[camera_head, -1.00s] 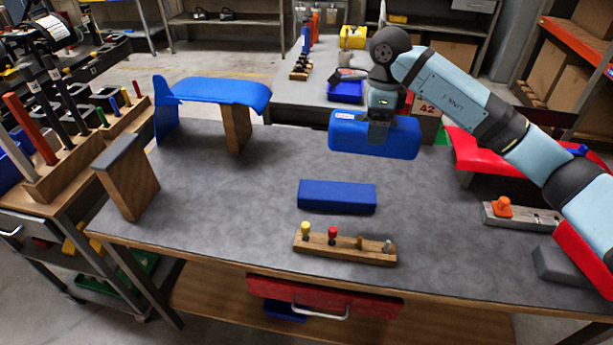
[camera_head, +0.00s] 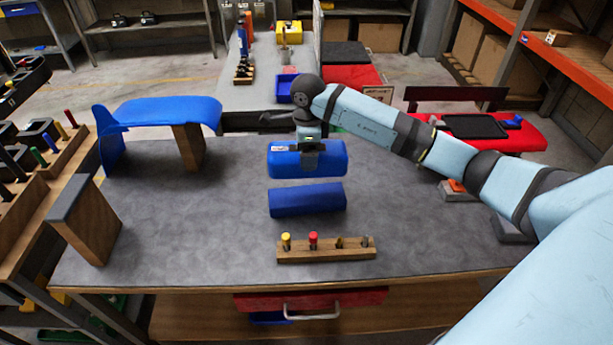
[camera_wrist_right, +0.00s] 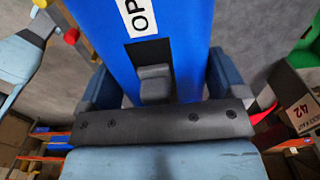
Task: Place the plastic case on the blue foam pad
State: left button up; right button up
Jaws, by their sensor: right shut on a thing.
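The blue plastic case (camera_head: 285,160) hangs in my right gripper (camera_head: 311,147) in the head view, above and just behind the blue foam pad (camera_head: 306,200). The pad lies flat on the grey tabletop and looks uncovered. A narrow strip of lighter tone parts case and pad in the picture; the exact height between them is hard to tell. In the right wrist view the case (camera_wrist_right: 190,40) fills the space between the fingers, with its dark latch and a white label facing the camera. My left gripper is not in view.
A wooden block with several coloured pegs (camera_head: 327,252) stands in front of the pad. A blue curved panel (camera_head: 165,110) rests on wooden supports at the left. The grey tabletop (camera_head: 215,215) left of the pad is clear.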

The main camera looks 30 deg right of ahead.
notch_tip(320, 180, down, 5)
jog(key=shift+f, duration=0.1)
notch_tip(320, 180, down, 4)
jog(key=shift+f+p, duration=0.2)
jog(key=shift+p, duration=0.15)
jog(key=o, duration=0.6)
jog(key=shift+f, duration=0.15)
jog(key=shift+o, duration=0.9)
jog(key=shift+r, duration=0.25)
notch_tip(320, 180, up, 12)
jog(key=shift+f+b, duration=0.1)
jog(key=shift+b, duration=0.6)
jog(key=shift+a, duration=0.15)
